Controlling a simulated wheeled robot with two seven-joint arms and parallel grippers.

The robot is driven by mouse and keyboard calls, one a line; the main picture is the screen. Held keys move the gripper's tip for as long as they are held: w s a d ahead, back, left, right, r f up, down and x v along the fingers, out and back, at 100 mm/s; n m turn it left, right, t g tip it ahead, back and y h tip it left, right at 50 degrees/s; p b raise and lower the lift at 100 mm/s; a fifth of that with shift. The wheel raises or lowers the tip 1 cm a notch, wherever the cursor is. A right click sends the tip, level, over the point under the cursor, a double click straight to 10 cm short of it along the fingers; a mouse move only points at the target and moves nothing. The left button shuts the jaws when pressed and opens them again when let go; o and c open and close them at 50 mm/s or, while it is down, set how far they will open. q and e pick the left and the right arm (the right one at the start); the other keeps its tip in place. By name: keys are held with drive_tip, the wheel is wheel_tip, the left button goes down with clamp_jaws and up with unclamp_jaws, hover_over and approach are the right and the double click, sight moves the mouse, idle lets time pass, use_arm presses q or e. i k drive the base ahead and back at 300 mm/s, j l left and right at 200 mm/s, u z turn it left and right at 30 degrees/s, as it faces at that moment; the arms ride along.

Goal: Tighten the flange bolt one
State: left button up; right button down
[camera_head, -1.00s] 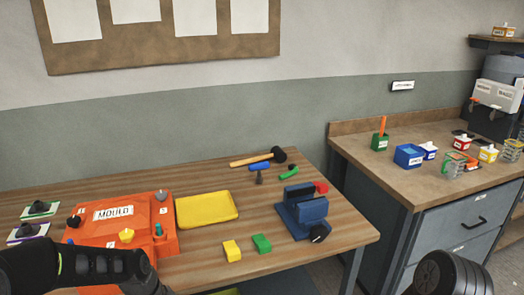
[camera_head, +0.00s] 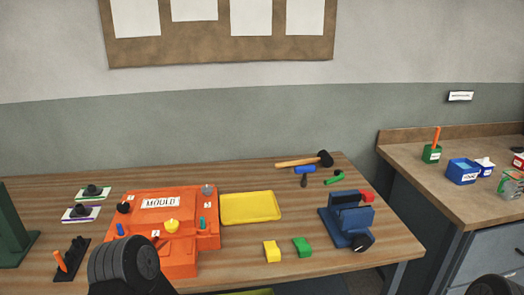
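The orange mould (camera_head: 185,207), labelled MOULD, sits on the wooden bench at the left. It carries a black knob (camera_head: 123,208), a blue peg (camera_head: 120,229), a yellow knob (camera_head: 172,226), a grey round knob (camera_head: 208,189) and a teal peg (camera_head: 202,222). Small white labels sit near its corners, too small to read. I cannot tell which fitting is flange bolt one. A dark ribbed part of my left arm covers the front left of the mould. A dark part of my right arm shows at the bottom right. Neither gripper's fingers are in view.
A yellow tray (camera_head: 250,208) lies right of the mould. A blue vise (camera_head: 347,218), yellow block (camera_head: 272,251), green block (camera_head: 302,247) and mallet (camera_head: 305,160) are farther right. A black rack (camera_head: 70,258) with an orange-handled tool stands at left. A second bench (camera_head: 408,152) is right.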

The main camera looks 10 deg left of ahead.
sight(123, 207)
drive_tip(key=u, duration=1.35)
